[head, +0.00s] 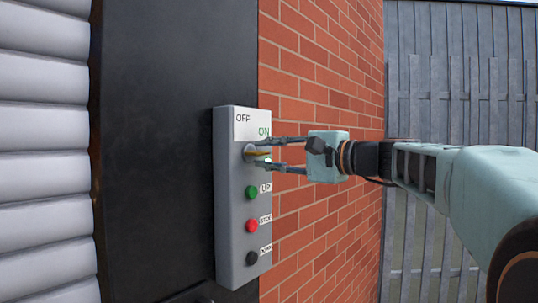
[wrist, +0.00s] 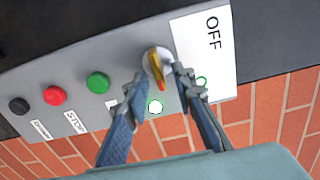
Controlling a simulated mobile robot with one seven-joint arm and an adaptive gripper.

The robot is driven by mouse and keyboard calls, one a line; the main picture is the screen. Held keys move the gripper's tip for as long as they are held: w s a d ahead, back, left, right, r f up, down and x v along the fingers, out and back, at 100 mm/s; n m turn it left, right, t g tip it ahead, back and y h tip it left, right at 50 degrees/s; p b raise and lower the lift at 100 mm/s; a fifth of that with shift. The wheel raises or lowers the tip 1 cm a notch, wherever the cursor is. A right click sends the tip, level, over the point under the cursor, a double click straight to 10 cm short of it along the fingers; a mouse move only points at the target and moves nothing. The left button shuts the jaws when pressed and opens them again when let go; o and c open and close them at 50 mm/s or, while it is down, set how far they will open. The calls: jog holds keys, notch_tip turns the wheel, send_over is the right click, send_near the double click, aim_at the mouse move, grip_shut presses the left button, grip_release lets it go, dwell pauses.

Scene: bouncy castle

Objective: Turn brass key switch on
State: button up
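The brass key (head: 258,154) sits in a round silver switch (head: 249,151) near the top of a grey control box (head: 229,200). The key also shows in the wrist view (wrist: 158,66), with a reddish tone toward its lower end. OFF is printed above the switch and ON beside it, partly hidden by a finger in the wrist view. My gripper (head: 259,152) is at the switch, one finger above the key and one below in the head view. In the wrist view the fingers (wrist: 161,78) stand on either side of the key, with small gaps visible. Contact is not clear.
Below the switch are a green UP button (head: 251,192), a red STOP button (head: 251,226) and a black button (head: 252,258). The box adjoins a dark panel (head: 160,130) and a brick wall (head: 325,70). A grey slatted fence (head: 460,100) stands at right.

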jog(key=v, duration=1.1)
jog(key=shift+s+d, duration=0.25)
jog(key=shift+d, duration=0.05)
jog(key=shift+r, duration=0.1)
